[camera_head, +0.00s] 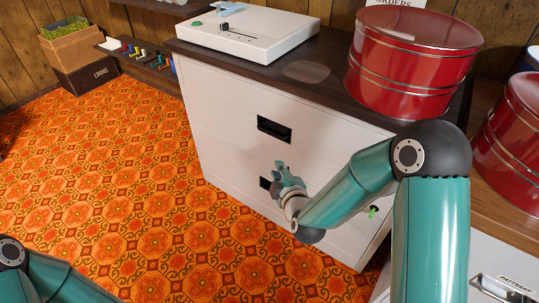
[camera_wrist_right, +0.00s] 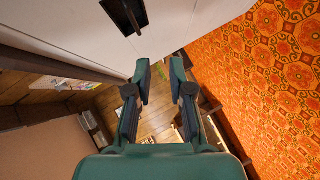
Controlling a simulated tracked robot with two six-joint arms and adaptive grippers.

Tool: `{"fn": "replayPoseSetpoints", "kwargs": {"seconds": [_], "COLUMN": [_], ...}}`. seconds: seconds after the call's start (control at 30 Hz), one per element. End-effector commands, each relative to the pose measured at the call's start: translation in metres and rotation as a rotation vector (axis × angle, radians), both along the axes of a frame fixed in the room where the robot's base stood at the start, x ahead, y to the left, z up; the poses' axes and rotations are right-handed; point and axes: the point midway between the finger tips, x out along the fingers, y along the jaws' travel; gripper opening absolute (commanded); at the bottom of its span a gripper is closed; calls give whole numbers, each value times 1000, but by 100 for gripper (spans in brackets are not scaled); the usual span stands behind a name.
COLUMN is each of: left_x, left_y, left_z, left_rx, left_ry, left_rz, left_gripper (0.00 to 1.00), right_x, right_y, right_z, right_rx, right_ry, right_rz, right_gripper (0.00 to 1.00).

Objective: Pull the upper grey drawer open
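The pale grey cabinet (camera_head: 225,115) has an upper drawer (camera_head: 225,95) with a black recessed handle (camera_head: 275,128). The drawer front looks flush, so it appears closed. A second dark handle (camera_head: 265,183) shows lower down, partly behind my right gripper (camera_head: 284,170). That gripper is in front of the cabinet, below the upper handle and apart from it. In the right wrist view my right gripper (camera_wrist_right: 160,70) has its fingers apart with nothing between them. A dark handle slot (camera_wrist_right: 125,12) shows beyond the fingers; I cannot tell which drawer it belongs to. My left gripper is out of view.
A white box-like device (camera_head: 245,32) and a red round tin (camera_head: 412,65) stand on the dark cabinet top (camera_head: 305,72). Another red tin (camera_head: 513,130) is at the right. A green-tagged key (camera_head: 373,210) sticks out low on the front. The patterned floor (camera_head: 110,190) at left is clear.

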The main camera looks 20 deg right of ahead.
Motion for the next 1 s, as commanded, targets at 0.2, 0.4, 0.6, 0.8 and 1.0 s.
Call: {"fn": "replayPoseSetpoints", "kwargs": {"seconds": [0.2, 0.4, 0.6, 0.8, 1.0], "left_x": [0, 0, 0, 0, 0], "left_y": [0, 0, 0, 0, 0], "left_z": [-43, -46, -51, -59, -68], "left_rx": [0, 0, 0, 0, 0], "left_ry": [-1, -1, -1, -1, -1], "left_rz": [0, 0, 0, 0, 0], "left_gripper": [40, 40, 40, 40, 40], "right_x": [13, 24, 54, 95, 134], "right_y": [-9, -12, -16, -21, -24], "right_z": [4, 9, 4, -4, -10], "right_rx": [-203, -244, -241, -240, -240], "right_ry": [-129, -148, -148, -147, -146], "right_rz": [-7, -11, -12, -11, -10], "right_gripper": [21, 21, 21, 21, 21]}}
